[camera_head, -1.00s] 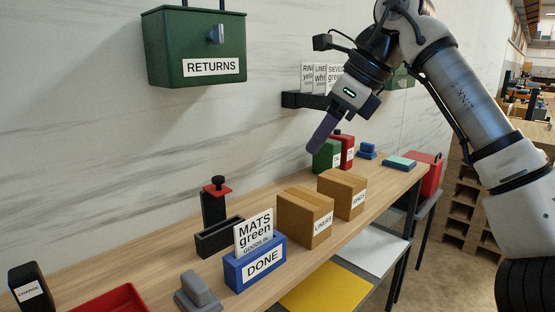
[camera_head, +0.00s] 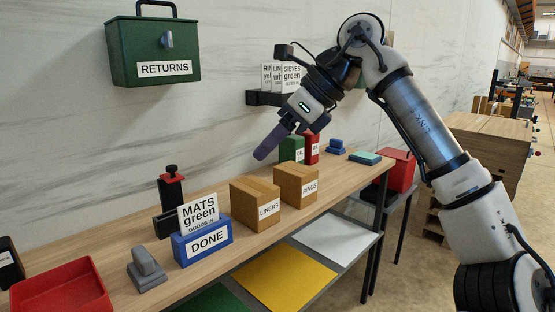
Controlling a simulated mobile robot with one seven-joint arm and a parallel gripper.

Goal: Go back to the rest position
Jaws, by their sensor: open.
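My gripper (camera_head: 272,142) hangs in the air above the bench, in front of the wall card rack and up behind the two cardboard boxes. My arm reaches in from the right side of the picture, bent at a high elbow.
The wooden bench (camera_head: 120,228) bears a LINERS box (camera_head: 255,204), a RINGS box (camera_head: 296,184), a blue DONE holder (camera_head: 203,243) with a card, a grey stamp-like block (camera_head: 147,270) and a red tray (camera_head: 62,290). A green RETURNS box (camera_head: 153,50) hangs on the wall.

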